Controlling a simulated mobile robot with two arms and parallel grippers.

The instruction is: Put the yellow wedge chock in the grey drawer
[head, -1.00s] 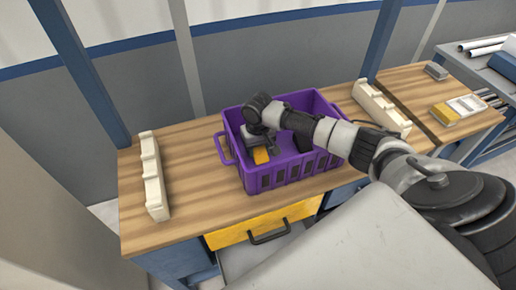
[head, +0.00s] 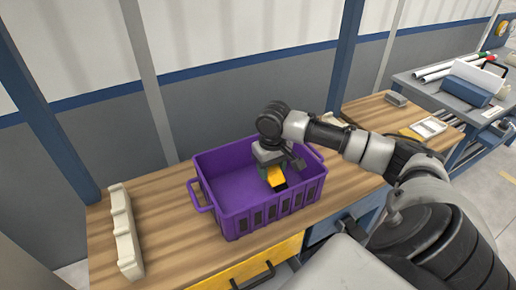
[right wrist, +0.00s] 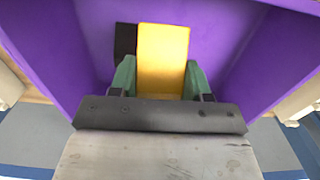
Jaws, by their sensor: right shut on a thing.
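The yellow wedge chock (head: 276,176) is between the fingers of my right gripper (head: 273,172), which is shut on it inside the opening of the purple crate (head: 246,222). In the right wrist view the yellow chock (right wrist: 163,58) stands between the green fingers (right wrist: 161,80), with a dark patch beside it on the left. I cannot tell whether it touches the crate floor. The grey drawer is not visible now. My left gripper is not in view.
A yellow drawer front (head: 262,267) with a dark handle is below the bench top. A cream notched rack (head: 124,232) stands at the bench's left end. Bare wood (head: 170,225) lies between rack and crate. A white tray (head: 428,127) is at the right.

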